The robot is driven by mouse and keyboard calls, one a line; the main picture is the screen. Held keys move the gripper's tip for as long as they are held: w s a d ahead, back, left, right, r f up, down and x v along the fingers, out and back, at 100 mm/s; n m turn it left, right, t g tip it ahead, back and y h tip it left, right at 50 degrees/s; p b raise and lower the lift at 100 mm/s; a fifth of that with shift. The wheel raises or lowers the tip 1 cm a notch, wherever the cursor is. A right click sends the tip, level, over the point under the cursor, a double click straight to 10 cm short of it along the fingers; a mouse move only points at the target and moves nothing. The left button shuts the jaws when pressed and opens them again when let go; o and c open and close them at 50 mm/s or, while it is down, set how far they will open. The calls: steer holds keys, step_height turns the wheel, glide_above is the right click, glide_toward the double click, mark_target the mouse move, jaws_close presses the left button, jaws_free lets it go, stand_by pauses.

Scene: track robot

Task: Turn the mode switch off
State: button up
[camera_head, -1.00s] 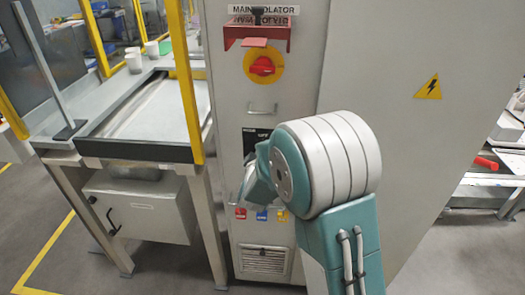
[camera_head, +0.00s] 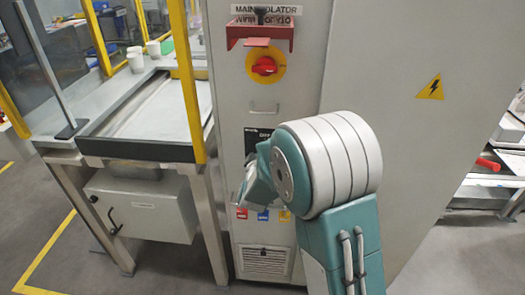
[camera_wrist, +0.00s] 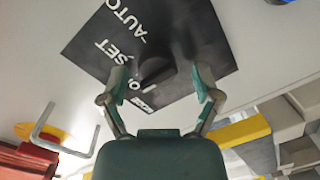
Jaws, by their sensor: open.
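The mode switch is a black knob (camera_wrist: 152,66) on a dark plate (camera_wrist: 90,50), lettered "AUTO" and "SET", in the wrist view. My gripper (camera_wrist: 160,78) is open, with one finger on each side of the knob; I cannot tell whether either finger touches it. In the head view only the upper part of the dark plate (camera_head: 254,137) shows on the cabinet front, and my arm hides the knob and the gripper's fingers.
A red isolator knob (camera_head: 264,66) on a yellow disc sits above, under a red bracket (camera_head: 260,32). A metal handle (camera_head: 263,107) juts out between disc and plate. Coloured labels (camera_head: 262,215) lie below. A bench (camera_head: 140,152) with yellow posts stands at left.

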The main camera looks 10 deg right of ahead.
steer(key=shift+s, duration=0.1)
steer(key=f+v, duration=0.1)
steer(key=v, duration=1)
steer(key=shift+s+a+r, duration=0.2)
steer(key=shift+s+r, duration=0.1)
steer(key=shift+r, duration=0.15)
steer(key=s+a+r+m+g+y, duration=0.2)
steer(key=s+r+m+g+y, duration=0.15)
steer(key=s+r+y, duration=0.3)
steer(key=s+d+m+g, duration=0.2)
steer(key=s+d+g, duration=0.1)
steer(key=s, duration=0.6)
steer(key=s+d+r+m+g, duration=0.1)
steer(key=s+d+m+g, duration=0.1)
steer(key=s, duration=0.7)
steer(key=shift+s+d+g+h, duration=0.4)
steer(key=shift+d+g, duration=0.25)
steer(key=shift+g, duration=0.4)
